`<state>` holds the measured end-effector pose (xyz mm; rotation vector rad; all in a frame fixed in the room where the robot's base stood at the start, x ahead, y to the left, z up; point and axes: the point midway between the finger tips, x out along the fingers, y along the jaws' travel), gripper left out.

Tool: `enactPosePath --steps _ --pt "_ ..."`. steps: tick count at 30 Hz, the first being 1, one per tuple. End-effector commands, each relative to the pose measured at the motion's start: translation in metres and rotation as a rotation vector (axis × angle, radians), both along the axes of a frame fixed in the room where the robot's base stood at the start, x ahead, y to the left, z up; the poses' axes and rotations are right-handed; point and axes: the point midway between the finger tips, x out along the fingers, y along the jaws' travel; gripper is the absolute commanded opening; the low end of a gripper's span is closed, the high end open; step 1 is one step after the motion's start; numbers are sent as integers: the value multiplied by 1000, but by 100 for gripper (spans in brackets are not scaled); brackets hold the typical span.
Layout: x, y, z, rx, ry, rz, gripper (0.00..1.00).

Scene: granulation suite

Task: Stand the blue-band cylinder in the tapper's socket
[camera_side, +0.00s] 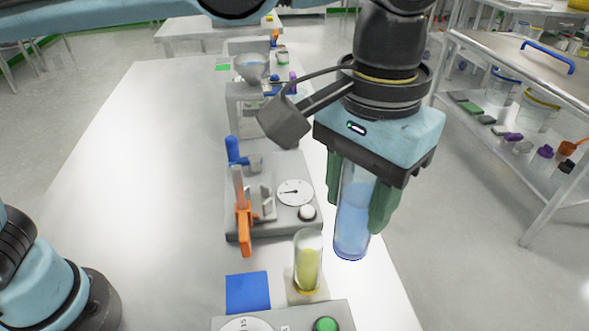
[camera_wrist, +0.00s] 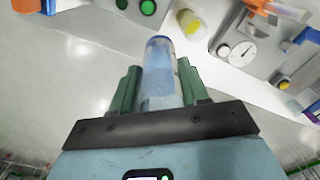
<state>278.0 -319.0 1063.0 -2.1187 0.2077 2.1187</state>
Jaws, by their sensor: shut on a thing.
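My gripper (camera_side: 358,200) is shut on a clear, blue-tinted cylinder (camera_side: 351,238), with its green fingers on either side. The cylinder hangs nearly upright in the air, its lower end free below the fingers. It also shows between the fingers in the wrist view (camera_wrist: 160,72). A grey machine with a dial and green button (camera_side: 327,325), perhaps the tapper, is cut off at the bottom of the side view. I cannot make out its socket. A cylinder with yellow contents (camera_side: 307,268) stands on a pale square behind that machine, left of and below my held cylinder.
A grey device with a dial (camera_side: 295,192) and an orange lever (camera_side: 243,225) stands behind the yellow cylinder. A blue square (camera_side: 248,292) lies left of that cylinder. A funnel device (camera_side: 251,68) stands farther back. The table's left side (camera_side: 140,170) is clear.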

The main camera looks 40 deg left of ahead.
Motion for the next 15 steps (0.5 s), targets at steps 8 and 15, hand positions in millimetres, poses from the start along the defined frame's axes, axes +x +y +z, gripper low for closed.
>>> enactPosePath --steps 8,15 --pt "26 41 10 0 0 101 0" --pt "56 115 10 0 0 273 0"
